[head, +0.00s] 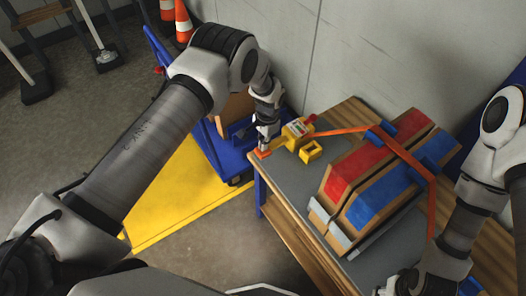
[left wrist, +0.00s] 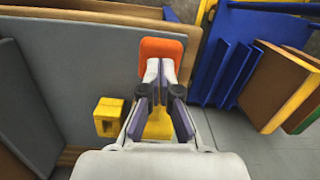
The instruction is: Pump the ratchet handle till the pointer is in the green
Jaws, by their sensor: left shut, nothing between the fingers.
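The yellow ratchet (head: 297,130) sits on the grey-topped bench, with a small red, white and green face on top; its pointer is too small to read. Its handle ends in an orange grip (head: 262,154) near the bench's left edge. In the left wrist view the orange grip (left wrist: 161,47) shows just beyond the fingertips, and part of the yellow ratchet (left wrist: 158,124) shows behind the fingers. My left gripper (head: 265,143) is shut and empty, right by the orange grip; I cannot tell whether they touch. My right gripper (head: 400,286) is at the bottom edge, partly cut off.
An orange strap (head: 343,131) runs from the ratchet over a load with red (head: 357,166) and blue (head: 371,201) panels. A yellow block (head: 311,151) stands beside the ratchet. A blue cart (head: 222,155) is left of the bench; a wall is behind.

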